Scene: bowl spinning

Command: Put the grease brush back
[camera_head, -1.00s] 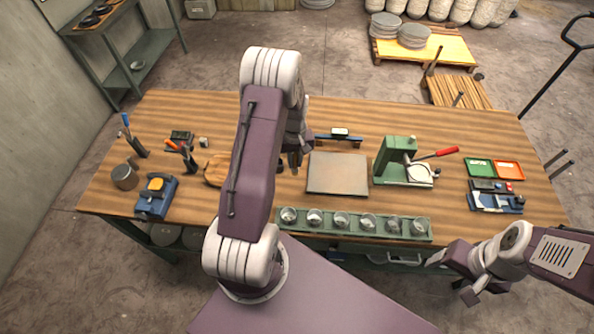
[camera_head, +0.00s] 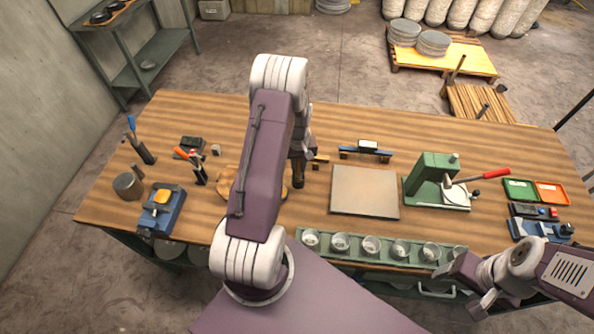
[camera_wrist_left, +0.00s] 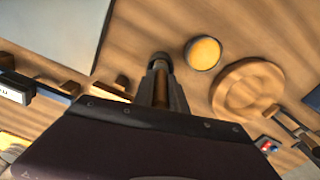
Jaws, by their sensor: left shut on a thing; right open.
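My left gripper (camera_head: 298,178) is shut near the middle left of the bench, beside the grey square plate. In the left wrist view its dark fingers (camera_wrist_left: 160,85) close around a slim brown shaft, which I take to be the grease brush (camera_wrist_left: 160,88); its bristles are not clear. A round yellow-topped tin (camera_wrist_left: 203,53) and a round wooden dish (camera_wrist_left: 250,88) lie near it. A small wooden block (camera_head: 320,159) stands right of the gripper, also in the left wrist view (camera_wrist_left: 110,90). My right gripper (camera_head: 480,303) is open and empty at the front right, off the bench edge.
The grey plate (camera_head: 365,192) lies mid-bench, with a green press (camera_head: 432,180) with a red lever to its right. A green rack of cups (camera_head: 384,249) lines the front edge. Tools, a cup (camera_head: 128,186) and a blue device (camera_head: 162,210) stand at left.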

